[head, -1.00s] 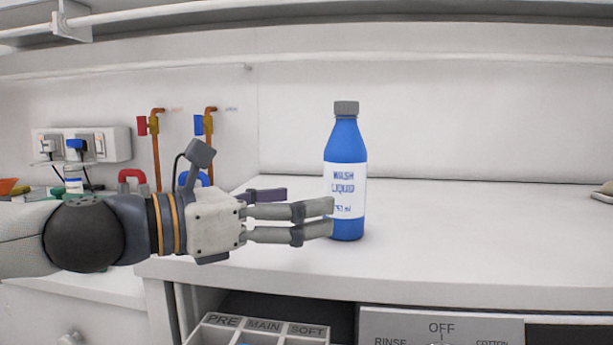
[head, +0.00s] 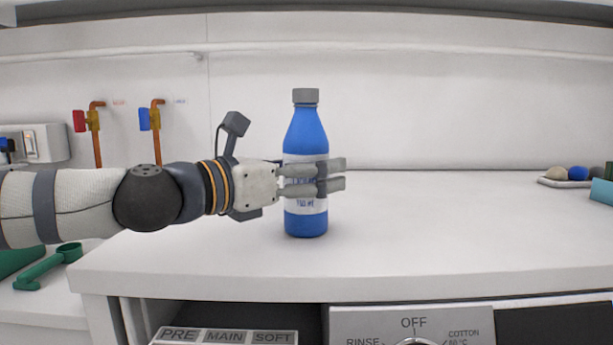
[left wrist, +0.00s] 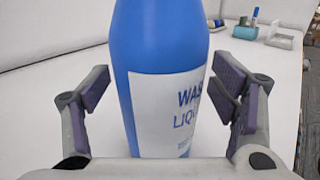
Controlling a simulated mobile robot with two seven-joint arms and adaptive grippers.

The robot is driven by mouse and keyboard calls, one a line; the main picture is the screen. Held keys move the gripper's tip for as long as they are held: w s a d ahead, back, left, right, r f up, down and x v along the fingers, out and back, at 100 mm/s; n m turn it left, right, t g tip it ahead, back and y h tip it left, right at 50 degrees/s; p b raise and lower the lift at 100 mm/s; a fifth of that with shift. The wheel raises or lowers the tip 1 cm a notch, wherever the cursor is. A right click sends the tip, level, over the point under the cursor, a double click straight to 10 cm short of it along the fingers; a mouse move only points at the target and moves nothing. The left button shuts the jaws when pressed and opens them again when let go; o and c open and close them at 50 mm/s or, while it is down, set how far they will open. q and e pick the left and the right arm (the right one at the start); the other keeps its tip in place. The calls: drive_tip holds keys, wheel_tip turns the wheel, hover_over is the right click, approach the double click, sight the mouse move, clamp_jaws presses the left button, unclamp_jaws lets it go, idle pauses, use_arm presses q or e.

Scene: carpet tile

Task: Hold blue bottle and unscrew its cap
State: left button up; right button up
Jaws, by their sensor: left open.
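The blue bottle (head: 306,222) stands upright on the white top of the machine, with a grey cap (head: 305,96) on it and a white label. My left gripper (head: 325,178) reaches in from the left at label height, its fingers in front of the bottle and hiding part of the label. In the left wrist view the bottle (left wrist: 160,45) stands between the two open fingers of the left gripper (left wrist: 158,108), with a gap on each side. The cap is out of that view. My right gripper is not in view.
The white top (head: 420,250) is clear around the bottle. A tray (head: 565,182) with several small balls lies at the far right. Red and blue taps (head: 150,118) are on the back wall at left. A green scoop (head: 50,265) lies at the lower left.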

sight(306, 146)
use_arm(q)
drive_tip(key=shift+a, duration=0.1)
drive_tip(key=shift+c, duration=0.6)
drive_tip(key=shift+r, duration=0.1)
drive_tip(key=c, duration=1.6)
wheel_tip(306, 146, up, 3)
drive_tip(key=shift+s+r+p, duration=0.1)
drive_tip(key=shift+r+p, duration=0.1)
drive_tip(key=shift+p, duration=0.2)
drive_tip(key=s+r+p, duration=0.1)
drive_tip(key=s+r, duration=0.2)
drive_tip(key=s, duration=0.1)
drive_tip(key=s+d+r+p, duration=0.1)
drive_tip(key=s+r, duration=0.2)
drive_tip(key=s, duration=0.2)
drive_tip(key=s+r+p, duration=0.1)
drive_tip(key=s+r, duration=0.2)
drive_tip(key=s, duration=0.2)
drive_tip(key=shift+d+r, duration=0.15)
drive_tip(key=shift+r, duration=0.2)
drive_tip(key=o, duration=0.9)
drive_tip(key=shift+w+f, duration=0.1)
drive_tip(key=c, duration=1)
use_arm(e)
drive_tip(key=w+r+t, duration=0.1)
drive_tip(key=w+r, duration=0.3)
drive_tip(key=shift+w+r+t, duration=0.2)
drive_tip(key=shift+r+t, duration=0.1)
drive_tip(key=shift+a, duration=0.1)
